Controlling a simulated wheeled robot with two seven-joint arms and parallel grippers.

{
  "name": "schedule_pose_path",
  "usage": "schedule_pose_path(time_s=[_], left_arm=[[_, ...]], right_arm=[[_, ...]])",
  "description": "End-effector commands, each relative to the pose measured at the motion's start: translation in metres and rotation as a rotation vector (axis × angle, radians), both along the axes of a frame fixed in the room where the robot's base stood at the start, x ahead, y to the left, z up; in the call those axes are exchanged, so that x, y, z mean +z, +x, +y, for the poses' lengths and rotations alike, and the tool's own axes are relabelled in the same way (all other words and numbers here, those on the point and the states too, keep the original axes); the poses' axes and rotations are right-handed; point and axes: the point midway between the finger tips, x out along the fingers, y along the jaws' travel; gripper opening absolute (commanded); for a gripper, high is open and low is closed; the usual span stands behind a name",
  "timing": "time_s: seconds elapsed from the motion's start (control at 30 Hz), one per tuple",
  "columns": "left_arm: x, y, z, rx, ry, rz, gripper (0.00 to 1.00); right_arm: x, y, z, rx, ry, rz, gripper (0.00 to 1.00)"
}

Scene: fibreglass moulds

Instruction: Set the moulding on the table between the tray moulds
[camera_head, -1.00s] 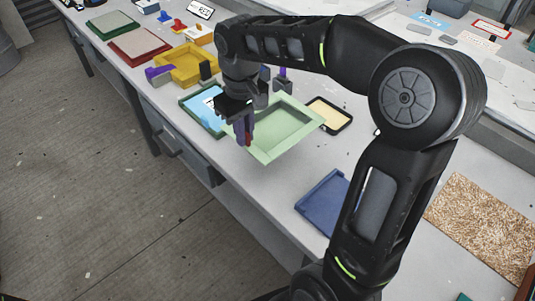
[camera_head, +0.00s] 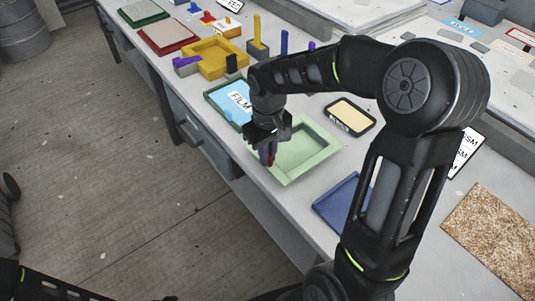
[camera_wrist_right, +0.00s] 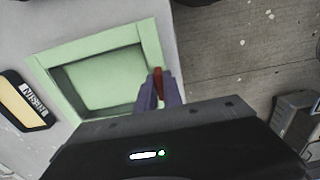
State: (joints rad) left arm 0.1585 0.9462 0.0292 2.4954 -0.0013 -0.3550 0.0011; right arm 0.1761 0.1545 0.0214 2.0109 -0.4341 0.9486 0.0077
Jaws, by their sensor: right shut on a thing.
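The moulding is a light green, shallow square tray with a raised rim (camera_head: 324,132). It also shows in the right wrist view (camera_wrist_right: 95,50). My right gripper (camera_head: 268,154) is shut on its near left edge, with a small red piece showing between the purple fingers, also in the right wrist view (camera_wrist_right: 158,88). The moulding looks level, at or just above the table; any gap under it cannot be told. A yellow tray mould (camera_head: 222,58) stands farther back, and a blue tray mould (camera_head: 335,206) lies nearer. My left gripper is not in view.
A dark green tray with blue film (camera_head: 215,92) lies just behind the moulding. A black-rimmed cream tray (camera_head: 350,114) is to its right. Red (camera_head: 168,36) and green (camera_head: 143,14) trays lie far back. A speckled board (camera_head: 495,235) is at right. Bare table (camera_head: 300,215) lies near the blue mould.

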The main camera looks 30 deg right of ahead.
Motion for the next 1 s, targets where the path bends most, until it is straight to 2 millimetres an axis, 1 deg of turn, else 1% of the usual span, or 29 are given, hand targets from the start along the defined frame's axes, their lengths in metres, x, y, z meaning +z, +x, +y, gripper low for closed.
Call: schedule_pose_path(time_s=[0.07, 0.23, 0.27, 0.67, 1.0], left_arm=[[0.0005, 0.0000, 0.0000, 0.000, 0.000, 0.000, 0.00], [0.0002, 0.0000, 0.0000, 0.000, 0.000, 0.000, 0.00], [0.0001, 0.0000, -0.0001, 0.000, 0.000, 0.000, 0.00], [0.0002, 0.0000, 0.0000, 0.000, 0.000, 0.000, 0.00], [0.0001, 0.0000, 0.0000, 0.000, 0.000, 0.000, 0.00]], right_arm=[[-0.0035, 0.0005, -0.0003, 0.000, -0.001, -0.002, 0.00], [-0.0039, 0.0004, -0.0003, 0.000, -0.001, -0.002, 0.00], [-0.0043, 0.0000, -0.0002, 0.000, 0.000, -0.001, 0.12], [-0.0037, 0.0002, -0.0002, 0.000, 0.000, -0.001, 0.45], [-0.0006, 0.0004, -0.0002, 0.000, -0.001, -0.002, 0.45]])
